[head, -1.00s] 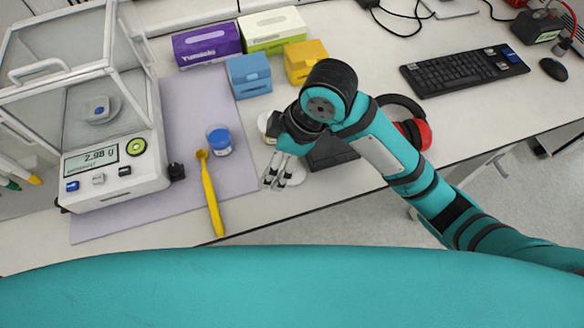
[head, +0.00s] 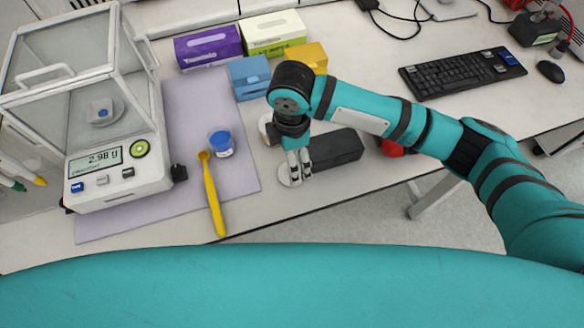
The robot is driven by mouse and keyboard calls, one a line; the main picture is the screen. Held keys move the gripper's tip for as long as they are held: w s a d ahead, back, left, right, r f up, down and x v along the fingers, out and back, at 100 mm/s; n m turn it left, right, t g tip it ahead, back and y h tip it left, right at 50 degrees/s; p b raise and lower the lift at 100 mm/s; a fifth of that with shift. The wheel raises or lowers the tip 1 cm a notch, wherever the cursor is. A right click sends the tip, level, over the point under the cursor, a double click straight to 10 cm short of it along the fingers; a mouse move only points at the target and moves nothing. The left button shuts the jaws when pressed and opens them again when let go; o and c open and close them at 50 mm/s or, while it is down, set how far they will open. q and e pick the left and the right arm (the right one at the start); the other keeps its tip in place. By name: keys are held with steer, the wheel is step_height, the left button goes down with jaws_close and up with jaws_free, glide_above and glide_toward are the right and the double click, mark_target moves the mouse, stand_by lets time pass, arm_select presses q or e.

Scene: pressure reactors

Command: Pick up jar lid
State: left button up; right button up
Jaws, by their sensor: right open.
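A flat white round piece that looks like the jar lid (head: 284,178) lies on the bench right of the lilac mat. My right gripper (head: 300,176) points down over it with its fingers open, and they partly cover it. I cannot tell whether the fingertips touch it. A pale round jar (head: 265,127) stands just behind, partly hidden by my right wrist. A small jar with a blue lid (head: 221,141) stands on the mat, left of the gripper. My left gripper is not in view.
A balance (head: 120,180) reading 2.98 g stands at left. A yellow spatula (head: 212,197) lies on the lilac mat (head: 185,105). A dark case (head: 336,150) lies right of the gripper. Blue (head: 248,77) and yellow (head: 305,57) boxes stand behind. A keyboard (head: 462,72) is at right.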

step_height(320, 180, down, 2)
steer(key=shift+f, duration=0.2)
step_height(320, 180, down, 4)
steer(key=shift+w+f+p, duration=0.15)
steer(key=shift+p, duration=0.75)
steer(key=shift+f, duration=0.4)
steer(key=c, duration=0.9)
